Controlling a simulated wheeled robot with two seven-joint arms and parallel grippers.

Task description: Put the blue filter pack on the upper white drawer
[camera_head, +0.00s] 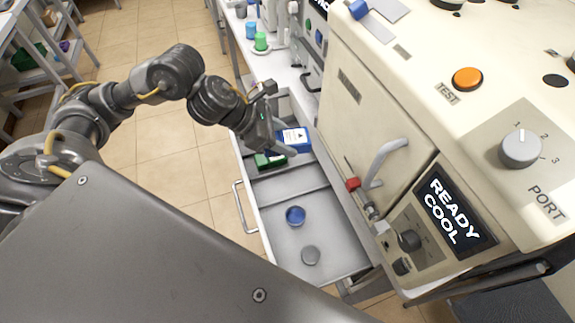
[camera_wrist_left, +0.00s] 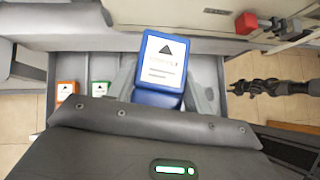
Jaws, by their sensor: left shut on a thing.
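The blue filter pack (camera_head: 295,139), a blue box with a white label, is in my left gripper (camera_head: 283,150). In the left wrist view the blue pack (camera_wrist_left: 162,68) sits between the two grey fingers, its label facing the camera. The gripper is shut on it, over the far part of the open white drawer (camera_head: 262,212). In the head view the arm hides part of that end. I cannot tell whether the pack touches the drawer floor. A dark arm-like shape (camera_wrist_left: 270,88), perhaps my right arm, shows at the right of the wrist view; its jaws are unclear.
A green pack (camera_head: 268,160) and an orange pack (camera_wrist_left: 66,92) lie in the drawer beside the blue one. The cream test machine (camera_head: 360,110) stands close on the right.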

